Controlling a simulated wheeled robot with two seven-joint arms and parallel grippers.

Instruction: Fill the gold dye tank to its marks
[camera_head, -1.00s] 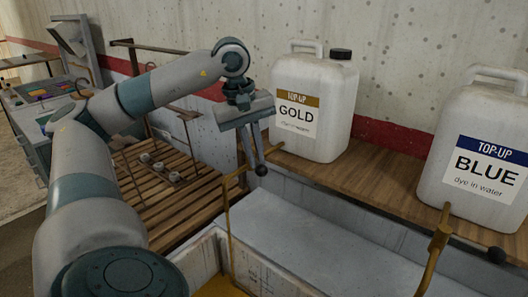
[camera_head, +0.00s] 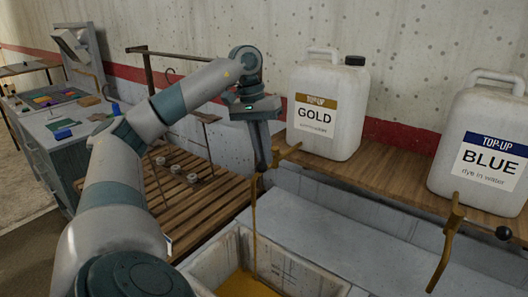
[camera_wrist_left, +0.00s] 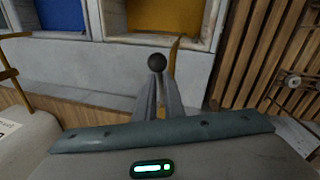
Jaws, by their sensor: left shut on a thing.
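The gold dye tank (camera_head: 206,268) is a pale open trough at the bottom of the head view, with golden dye (camera_head: 240,285) inside. The dye also shows in the wrist view (camera_wrist_left: 165,18). Faint lines mark its inner wall; the level against them is unclear. Above it is the brass gold tap (camera_head: 287,153); a thin golden line drops from it into the tank, pipe or stream I cannot tell. My left gripper (camera_head: 266,162) is shut at the tap, on the black lever knob (camera_wrist_left: 156,62), which shows at the fingertips in the wrist view. My right gripper is not in view.
The GOLD jug (camera_head: 325,108) and BLUE jug (camera_head: 480,145) stand on a wooden shelf (camera_head: 385,180). The blue tap (camera_head: 449,235) has a black knob (camera_head: 503,232). A slatted rack (camera_head: 190,205) lies left of the tank, under my arm.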

